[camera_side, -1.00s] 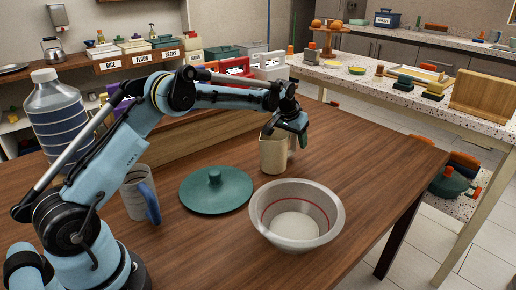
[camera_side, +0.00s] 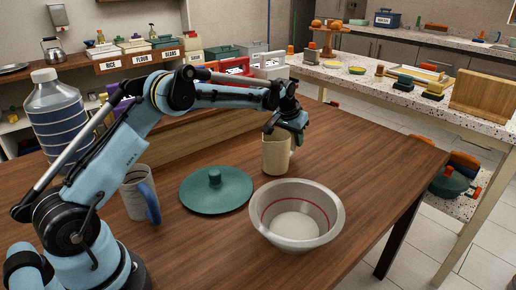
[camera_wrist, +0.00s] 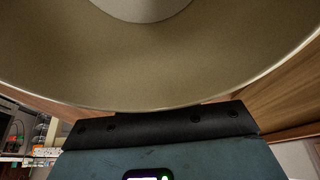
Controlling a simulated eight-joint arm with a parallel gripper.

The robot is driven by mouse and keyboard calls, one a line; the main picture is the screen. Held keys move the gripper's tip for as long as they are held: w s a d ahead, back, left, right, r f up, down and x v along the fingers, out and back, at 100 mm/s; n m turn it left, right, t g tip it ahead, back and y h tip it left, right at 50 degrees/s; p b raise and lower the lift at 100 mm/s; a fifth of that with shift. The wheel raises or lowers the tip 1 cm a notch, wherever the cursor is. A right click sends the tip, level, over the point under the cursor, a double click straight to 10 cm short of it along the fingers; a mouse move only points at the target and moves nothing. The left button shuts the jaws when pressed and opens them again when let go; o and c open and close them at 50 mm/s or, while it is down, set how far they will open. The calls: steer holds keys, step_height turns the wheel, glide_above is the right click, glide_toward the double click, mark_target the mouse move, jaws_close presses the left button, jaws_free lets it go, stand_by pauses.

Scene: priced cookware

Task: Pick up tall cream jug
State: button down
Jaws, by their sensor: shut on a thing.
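The tall cream jug (camera_side: 275,156) stands upright on the brown wooden table (camera_side: 340,150), behind the bowl and right of the green lid. My gripper (camera_side: 290,131) is over the jug's top, shut on its rim or wall. The far finger and the exact contact are hidden. In the wrist view the inside of the jug (camera_wrist: 150,65) fills the upper part, with its curved rim just above my gripper (camera_wrist: 160,122). In the side view I cannot tell whether the jug's base touches the table.
A green lid (camera_side: 216,192) lies left of the jug. A grey bowl with a red line (camera_side: 297,215) stands in front. A mug with a blue handle (camera_side: 139,195) and a large bottle (camera_side: 54,115) are at the left. The table's right side is clear.

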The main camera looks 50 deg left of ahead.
steer(key=shift+r, duration=2.05)
steer(key=s+d+r, duration=0.4)
steer(key=d+r, duration=0.2)
steer(key=d, duration=0.4)
steer(key=shift+d+r, duration=0.3)
steer(key=shift+d, duration=0.05)
steer(key=shift+d, duration=0.1)
steer(key=shift+s+r, duration=0.1)
